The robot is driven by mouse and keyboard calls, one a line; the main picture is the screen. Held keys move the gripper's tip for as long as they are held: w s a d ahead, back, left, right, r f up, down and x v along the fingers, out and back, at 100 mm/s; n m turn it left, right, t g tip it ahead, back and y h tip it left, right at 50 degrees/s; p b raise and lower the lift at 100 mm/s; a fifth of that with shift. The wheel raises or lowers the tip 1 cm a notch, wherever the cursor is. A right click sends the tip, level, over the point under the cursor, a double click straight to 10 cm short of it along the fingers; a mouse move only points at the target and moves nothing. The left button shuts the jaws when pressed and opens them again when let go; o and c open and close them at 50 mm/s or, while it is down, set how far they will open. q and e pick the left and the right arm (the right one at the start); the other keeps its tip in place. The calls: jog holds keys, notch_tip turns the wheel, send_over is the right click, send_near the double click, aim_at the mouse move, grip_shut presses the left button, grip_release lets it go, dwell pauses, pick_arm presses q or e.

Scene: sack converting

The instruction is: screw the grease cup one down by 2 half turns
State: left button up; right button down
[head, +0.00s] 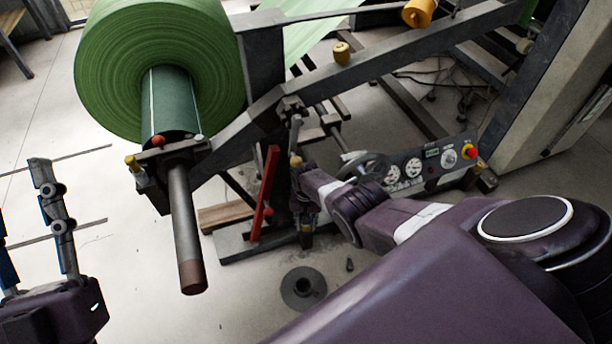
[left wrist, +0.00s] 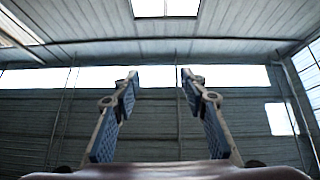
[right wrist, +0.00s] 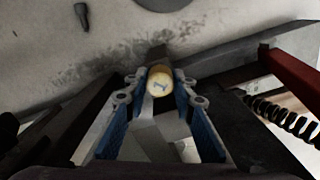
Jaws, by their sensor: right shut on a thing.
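The grease cup (right wrist: 159,81) is a small round yellow cap with a dark mark on its face, seen nearly end-on in the right wrist view. My right gripper (right wrist: 158,88) is shut on it, with a blue-padded finger on either side. In the head view my right gripper (head: 306,228) points down beside the machine's dark post, and only a small bit of yellow shows there, mostly hidden. My left gripper (head: 52,190) is raised at the left, away from the machine. Its fingers are apart and empty in the left wrist view (left wrist: 159,82).
A large green roll (head: 215,60) on a shaft (head: 186,235) stands at the upper left. A red lever (head: 265,195) is close left of my right gripper. A gauge panel (head: 430,163) is to its right. A dark flanged disc (head: 303,288) lies on the floor.

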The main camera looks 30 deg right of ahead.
jog(key=m, duration=0.4)
jog(key=shift+m, duration=0.3)
jog(key=m, duration=0.5)
jog(key=shift+a, duration=0.1)
jog(key=m, duration=0.6)
jog(key=shift+m, duration=2.2)
jog(key=c, duration=1.6)
grip_release()
jog(key=shift+w+r, duration=0.15)
jog(key=shift+r, duration=3.6)
